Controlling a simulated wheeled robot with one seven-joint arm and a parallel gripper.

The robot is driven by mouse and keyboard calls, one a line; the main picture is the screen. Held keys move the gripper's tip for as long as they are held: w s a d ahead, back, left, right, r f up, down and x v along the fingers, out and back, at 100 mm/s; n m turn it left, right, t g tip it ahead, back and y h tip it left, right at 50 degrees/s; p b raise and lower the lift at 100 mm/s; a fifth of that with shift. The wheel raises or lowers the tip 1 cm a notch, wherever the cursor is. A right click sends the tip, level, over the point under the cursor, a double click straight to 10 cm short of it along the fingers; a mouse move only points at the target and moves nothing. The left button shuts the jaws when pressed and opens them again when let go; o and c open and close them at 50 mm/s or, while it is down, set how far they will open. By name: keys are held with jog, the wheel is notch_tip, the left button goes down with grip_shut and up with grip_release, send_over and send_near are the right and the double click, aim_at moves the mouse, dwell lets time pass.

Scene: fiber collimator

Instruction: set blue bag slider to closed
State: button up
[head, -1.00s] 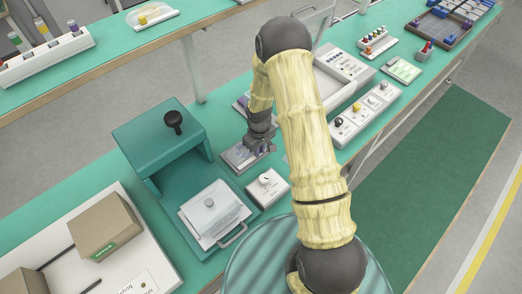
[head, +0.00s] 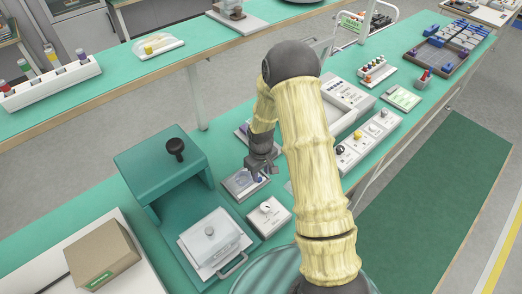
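My gripper (head: 259,176) points down over a small grey tray (head: 236,192) on the teal bench, left of my arm. A small bluish-purple item (head: 244,180) shows on the tray, just left of and under my gripper. It may be the blue bag, but it is too small to be sure. The slider cannot be made out, and my gripper hides part of the tray. The fingers are too small and dark to tell whether they are open or shut, or touching the item.
A teal press-like stand (head: 160,165) with a black knob stands left of the tray. A white box with a dial (head: 268,214) sits just in front. A metal-lidded unit (head: 214,240) is at the front left. A row of knobs (head: 368,138) lies to the right.

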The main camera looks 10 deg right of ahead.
aim_at(261, 179)
notch_tip(261, 179, up, 14)
jog(key=b, duration=0.1)
jog(key=shift+s+r, duration=0.1)
jog(key=shift+r, duration=0.05)
dwell(0.6)
jog(key=s+d+r+m+t, duration=0.1)
jog(key=s+r+m, duration=0.4)
jog(key=s, duration=1.2)
jog(key=shift+d+r+t, duration=0.15)
jog(key=shift+r+t, duration=0.5)
jog(key=shift+t, duration=0.15)
jog(key=shift+w, duration=0.1)
jog(key=shift+d, duration=0.1)
